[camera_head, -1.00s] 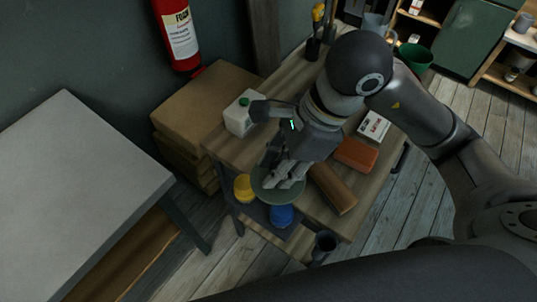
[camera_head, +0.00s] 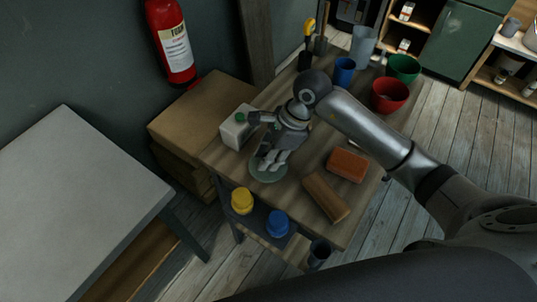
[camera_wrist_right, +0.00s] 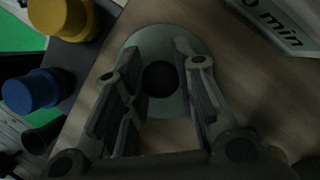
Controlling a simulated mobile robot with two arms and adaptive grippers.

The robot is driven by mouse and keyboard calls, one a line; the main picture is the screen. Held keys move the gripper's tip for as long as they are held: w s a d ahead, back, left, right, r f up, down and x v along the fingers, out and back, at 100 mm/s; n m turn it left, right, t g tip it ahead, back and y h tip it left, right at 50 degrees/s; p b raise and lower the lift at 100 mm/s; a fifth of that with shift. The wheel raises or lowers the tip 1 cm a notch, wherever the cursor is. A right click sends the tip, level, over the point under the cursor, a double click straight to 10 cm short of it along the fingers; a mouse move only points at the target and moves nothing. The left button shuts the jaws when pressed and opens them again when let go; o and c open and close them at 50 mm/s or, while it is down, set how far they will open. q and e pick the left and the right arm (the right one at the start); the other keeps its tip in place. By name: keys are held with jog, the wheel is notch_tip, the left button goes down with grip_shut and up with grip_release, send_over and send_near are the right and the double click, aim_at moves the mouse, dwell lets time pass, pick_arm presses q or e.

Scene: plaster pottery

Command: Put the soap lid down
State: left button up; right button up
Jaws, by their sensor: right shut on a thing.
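The soap lid (camera_head: 268,176) is a round, pale green disc over the wooden bench top, near its left front corner. In the right wrist view the lid (camera_wrist_right: 150,42) shows a dark round patch (camera_wrist_right: 160,79) at its middle, between the fingers. My right gripper (camera_head: 271,161) points down onto the lid and is shut on it; its fingers also show in the wrist view (camera_wrist_right: 160,62). The lid is at or very close to the bench surface; I cannot tell whether it touches. My left gripper is not in view.
A brown block (camera_head: 325,197) and an orange brick (camera_head: 347,165) lie to the right. Yellow (camera_head: 242,201) and blue (camera_head: 278,224) lidded jars sit off the front edge. Red bowl (camera_head: 389,95) stands farther back.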

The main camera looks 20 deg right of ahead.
jog(key=shift+f, duration=0.5)
jog(key=shift+f, duration=0.15)
jog(key=shift+f, duration=0.15)
jog(key=o, duration=1)
jog(key=shift+r, duration=0.2)
